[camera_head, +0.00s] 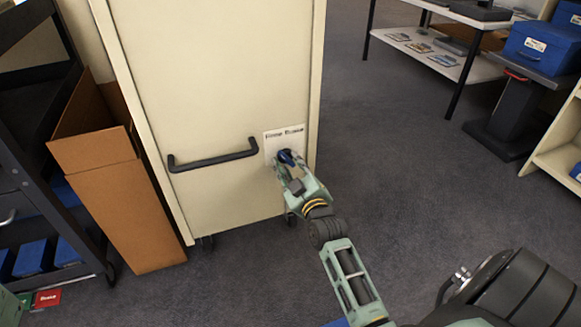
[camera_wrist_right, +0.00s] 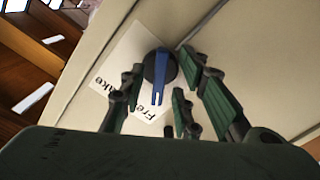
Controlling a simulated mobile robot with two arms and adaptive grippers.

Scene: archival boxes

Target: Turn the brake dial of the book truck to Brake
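The cream book truck (camera_head: 215,90) stands upright in the middle of the head view, with a black handle (camera_head: 213,160) on its side. A white plate (camera_head: 284,133) right of the handle is lettered Free and Brake. The brake dial, a dark round knob with a blue pointer (camera_wrist_right: 158,78), sits on this plate; its pointer lies toward the word Free in the wrist view. My right gripper (camera_head: 289,167) is at the dial, its fingers open on both sides of the knob in the wrist view. Contact cannot be told. My left gripper is out of view.
A tall open cardboard box (camera_head: 130,215) stands left of the truck, beside a dark cart (camera_head: 55,285) with blue boxes. A table (camera_head: 450,55) and a blue box (camera_head: 540,48) on a dark stand are at the back right. Carpet right of the truck is clear.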

